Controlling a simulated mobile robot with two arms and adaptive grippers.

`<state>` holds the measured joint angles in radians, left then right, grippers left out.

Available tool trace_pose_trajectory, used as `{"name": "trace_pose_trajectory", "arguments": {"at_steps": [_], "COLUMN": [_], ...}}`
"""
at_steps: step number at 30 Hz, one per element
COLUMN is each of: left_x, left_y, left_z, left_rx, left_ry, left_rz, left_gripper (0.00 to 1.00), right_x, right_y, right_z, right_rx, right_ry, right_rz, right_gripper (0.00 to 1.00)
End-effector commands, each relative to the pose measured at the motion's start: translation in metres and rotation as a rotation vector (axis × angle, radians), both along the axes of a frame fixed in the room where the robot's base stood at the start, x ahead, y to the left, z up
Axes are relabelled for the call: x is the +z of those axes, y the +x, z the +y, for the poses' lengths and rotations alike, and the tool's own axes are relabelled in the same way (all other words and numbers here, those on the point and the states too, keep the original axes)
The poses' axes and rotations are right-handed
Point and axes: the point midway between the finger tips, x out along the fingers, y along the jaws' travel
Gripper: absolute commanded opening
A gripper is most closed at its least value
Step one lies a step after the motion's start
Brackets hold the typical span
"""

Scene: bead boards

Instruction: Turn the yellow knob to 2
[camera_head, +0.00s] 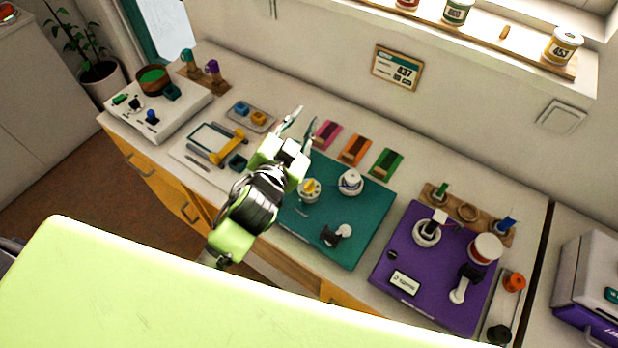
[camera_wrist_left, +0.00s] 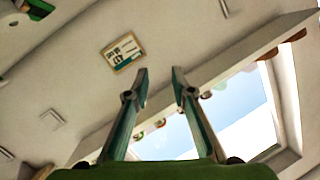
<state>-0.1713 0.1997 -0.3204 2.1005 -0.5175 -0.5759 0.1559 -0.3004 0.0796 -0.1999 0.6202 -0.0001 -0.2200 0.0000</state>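The yellow knob (camera_head: 309,187) sits on a pale round dial on the teal board (camera_head: 363,226), near the board's left side. The dial's numbers are too small to read. My left gripper (camera_head: 301,124) is above the counter, up and to the left of the knob and apart from it. Its two fingers are spread with nothing between them. In the left wrist view the open fingers (camera_wrist_left: 160,80) point toward the wall and window, and the knob is not in that view. My right gripper is not in view.
A white knob (camera_head: 350,181) and a black-and-white lever (camera_head: 337,235) share the teal board. A purple board (camera_head: 415,298) with several fittings lies to the right. Pink, orange and green blocks (camera_head: 386,163) stand behind. A white board (camera_head: 190,108) is at far left.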

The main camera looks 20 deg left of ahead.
Motion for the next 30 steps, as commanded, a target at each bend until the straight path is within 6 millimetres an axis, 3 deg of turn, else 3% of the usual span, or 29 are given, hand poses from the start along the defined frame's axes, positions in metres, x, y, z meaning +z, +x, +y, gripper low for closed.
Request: {"name": "trace_pose_trajectory", "arguments": {"at_steps": [1,3,6,9,11,13,17,20,23,27,30], "left_x": [0.044,0.098,0.16,0.195,0.203,0.198,0.155,0.104,0.05,-0.003,-0.016], "left_y": [0.016,0.023,0.013,-0.014,-0.036,-0.062,-0.103,-0.118,-0.117,-0.093,-0.073], "left_z": [-0.022,-0.057,-0.115,-0.174,-0.207,-0.24,-0.277,-0.277,-0.249,-0.174,-0.114], "left_rx": [-0.072,-0.186,-0.378,-0.597,-0.74,-0.919,-1.265,-1.535,-1.79,-2.075,-2.192], "left_ry": [0.042,0.109,0.218,0.348,0.44,0.556,0.808,1.03,1.268,1.59,1.759], "left_rz": [-0.149,-0.342,-0.593,-0.804,-0.91,-1.008,-1.1,-1.077,-0.959,-0.63,-0.347], "left_gripper": [0.23,0.23,0.23,0.23,0.23,0.23,0.23,0.23,0.23,0.23,0.23], "right_x": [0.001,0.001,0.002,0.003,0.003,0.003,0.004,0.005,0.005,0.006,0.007], "right_y": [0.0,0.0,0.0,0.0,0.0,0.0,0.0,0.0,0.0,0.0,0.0], "right_z": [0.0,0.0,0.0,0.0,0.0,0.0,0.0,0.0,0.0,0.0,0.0], "right_rx": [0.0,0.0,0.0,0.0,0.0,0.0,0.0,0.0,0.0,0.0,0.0], "right_ry": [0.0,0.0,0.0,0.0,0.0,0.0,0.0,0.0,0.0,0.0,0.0], "right_rz": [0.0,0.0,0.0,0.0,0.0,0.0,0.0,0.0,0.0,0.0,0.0], "right_gripper": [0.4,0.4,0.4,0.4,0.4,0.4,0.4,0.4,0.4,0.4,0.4]}}
